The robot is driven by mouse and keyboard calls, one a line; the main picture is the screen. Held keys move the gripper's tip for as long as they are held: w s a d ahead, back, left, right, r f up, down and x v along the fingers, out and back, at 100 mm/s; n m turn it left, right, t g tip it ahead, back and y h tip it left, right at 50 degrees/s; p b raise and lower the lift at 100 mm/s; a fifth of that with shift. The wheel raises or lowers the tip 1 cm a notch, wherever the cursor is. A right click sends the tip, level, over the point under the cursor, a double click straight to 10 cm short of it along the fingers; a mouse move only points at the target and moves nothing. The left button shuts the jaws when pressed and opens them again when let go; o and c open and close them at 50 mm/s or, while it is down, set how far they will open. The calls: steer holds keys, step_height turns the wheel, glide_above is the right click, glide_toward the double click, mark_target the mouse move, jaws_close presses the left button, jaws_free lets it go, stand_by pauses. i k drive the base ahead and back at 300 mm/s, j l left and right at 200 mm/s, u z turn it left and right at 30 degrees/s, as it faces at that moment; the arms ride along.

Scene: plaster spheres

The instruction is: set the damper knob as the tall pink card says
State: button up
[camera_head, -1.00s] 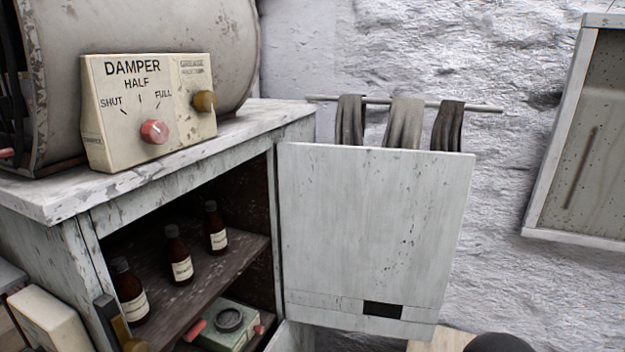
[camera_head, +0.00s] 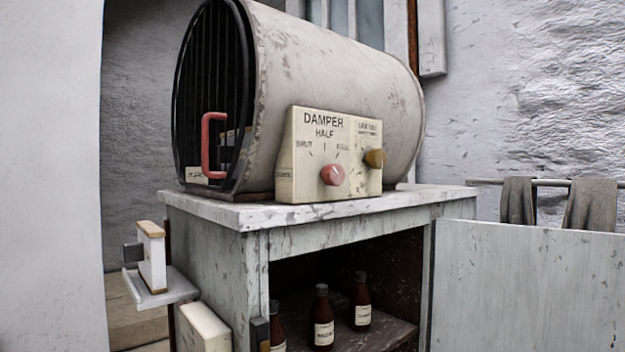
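The damper knob (camera_head: 332,175) is a pinkish-red round knob on a cream control box (camera_head: 305,180). The box is lettered DAMPER, with SHUT at left, HALF at top and FULL at right. A light mark on the knob seems to point up and right, toward FULL, but it is small. A brass-coloured second knob (camera_head: 375,158) sits at the box's right, under small lettering that is hard to read. No tall pink card shows in this view. My gripper is not in view.
The box stands before a large grey drum (camera_head: 335,70) with a red handle (camera_head: 207,146), on a worn white cabinet (camera_head: 300,213). The cabinet door (camera_head: 530,285) stands open at right; brown bottles (camera_head: 322,318) stand inside. A small shelf (camera_head: 160,292) juts out at left.

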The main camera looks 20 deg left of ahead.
mark_target(332, 174)
steer(key=u, duration=1.05)
